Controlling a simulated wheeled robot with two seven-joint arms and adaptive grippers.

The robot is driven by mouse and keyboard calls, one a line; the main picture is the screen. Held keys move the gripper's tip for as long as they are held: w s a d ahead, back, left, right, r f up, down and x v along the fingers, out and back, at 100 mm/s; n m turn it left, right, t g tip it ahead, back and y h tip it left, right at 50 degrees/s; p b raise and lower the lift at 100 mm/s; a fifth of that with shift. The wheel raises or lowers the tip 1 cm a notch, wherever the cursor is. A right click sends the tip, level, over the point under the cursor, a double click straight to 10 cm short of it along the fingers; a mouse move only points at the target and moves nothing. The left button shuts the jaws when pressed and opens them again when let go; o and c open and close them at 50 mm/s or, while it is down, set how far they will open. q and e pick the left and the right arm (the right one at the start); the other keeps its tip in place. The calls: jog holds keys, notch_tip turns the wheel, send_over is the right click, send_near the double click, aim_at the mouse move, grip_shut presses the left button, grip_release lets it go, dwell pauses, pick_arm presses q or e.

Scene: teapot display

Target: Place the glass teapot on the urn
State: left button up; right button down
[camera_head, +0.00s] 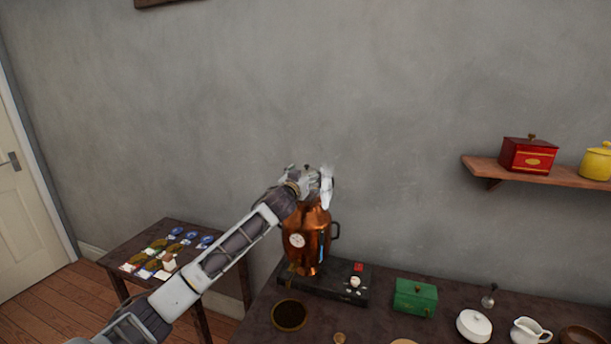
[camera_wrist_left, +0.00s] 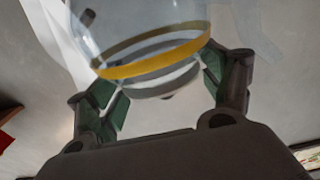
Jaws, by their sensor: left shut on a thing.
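The copper urn (camera_head: 318,222) stands upright on a dark stand against the wall, with a round dial on its front. My left gripper (camera_head: 308,186) is at the top of the urn, its arm reaching in from lower left. It is shut on the glass teapot (camera_head: 326,183), which shows as a pale, clear shape. In the left wrist view the teapot (camera_wrist_left: 150,28) has a yellow band and sits between the green-padded fingers of the left gripper (camera_wrist_left: 165,84). I cannot tell whether the teapot touches the urn. My right gripper is not in view.
The dark stand (camera_head: 325,292) sits on a long dark table. A green box (camera_head: 415,297), a white lidded bowl (camera_head: 474,326) and a white jug (camera_head: 530,331) stand to the right. A side table (camera_head: 140,238) is at left. A shelf (camera_head: 560,174) holds a red box (camera_head: 527,154).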

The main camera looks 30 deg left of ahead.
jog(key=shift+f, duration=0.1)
pick_arm(q)
jog(key=o, duration=1.7)
jog(key=shift+s, duration=0.1)
jog(key=shift+b+v, duration=0.3)
jog(key=shift+v, duration=1.1)
jog(key=b+v, duration=0.1)
jog(key=v, duration=0.8)
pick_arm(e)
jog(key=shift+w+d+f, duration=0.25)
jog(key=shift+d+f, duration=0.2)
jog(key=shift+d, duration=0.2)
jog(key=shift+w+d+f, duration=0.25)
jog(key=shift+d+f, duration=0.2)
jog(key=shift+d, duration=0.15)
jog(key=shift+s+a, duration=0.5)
